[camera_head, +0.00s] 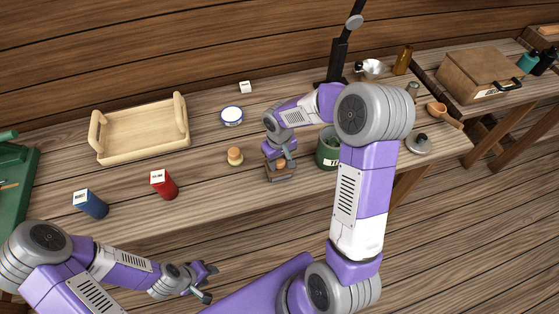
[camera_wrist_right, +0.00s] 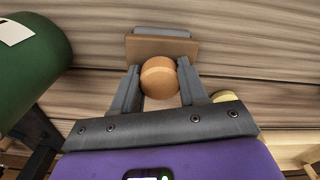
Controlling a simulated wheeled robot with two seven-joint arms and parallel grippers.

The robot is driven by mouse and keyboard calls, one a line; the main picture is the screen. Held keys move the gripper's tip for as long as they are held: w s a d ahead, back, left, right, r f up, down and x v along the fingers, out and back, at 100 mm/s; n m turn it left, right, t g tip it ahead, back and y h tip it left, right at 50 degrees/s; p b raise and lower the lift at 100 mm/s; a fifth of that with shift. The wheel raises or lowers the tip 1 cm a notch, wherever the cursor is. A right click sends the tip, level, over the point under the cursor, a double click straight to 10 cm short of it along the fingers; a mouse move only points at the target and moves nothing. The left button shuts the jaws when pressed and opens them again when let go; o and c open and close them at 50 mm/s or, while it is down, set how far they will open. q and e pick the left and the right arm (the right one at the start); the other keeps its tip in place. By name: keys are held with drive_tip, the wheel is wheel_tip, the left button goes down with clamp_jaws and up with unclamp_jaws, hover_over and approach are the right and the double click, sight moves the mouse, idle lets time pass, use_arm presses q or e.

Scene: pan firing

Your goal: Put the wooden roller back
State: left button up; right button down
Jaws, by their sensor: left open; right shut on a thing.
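My right gripper (camera_head: 281,165) is over the table just left of the green canister. In the right wrist view its fingers (camera_wrist_right: 160,88) are shut on a round wooden knob (camera_wrist_right: 159,77), which I take for the wooden roller's. A flat brown piece (camera_wrist_right: 162,49) with a grey edge lies just beyond the knob. In the head view the knob (camera_head: 281,164) shows between the fingers; whether its base touches the table I cannot tell. My left gripper (camera_head: 209,283) is open and empty, in front of the table's near edge.
An empty wooden tray (camera_head: 145,150) stands at the left back. The green canister (camera_head: 326,150) stands close right of my right gripper.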

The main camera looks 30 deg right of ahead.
sight(282, 162)
drive_tip(key=c, duration=0.6)
unclamp_jaws()
drive_tip(key=shift+s+f, duration=0.4)
drive_tip(key=shift+f, duration=0.1)
drive_tip(key=shift+r+p, duration=0.45)
drive_tip(key=shift+p, duration=0.15)
drive_tip(key=r, duration=0.5)
drive_tip(key=r+p, duration=0.1)
drive_tip(key=r, duration=0.1)
drive_tip(key=shift+s+d+r, duration=0.15)
drive_tip(key=shift+d+r, duration=0.1)
drive_tip(key=shift+r, duration=0.1)
drive_tip(key=shift+s, duration=0.1)
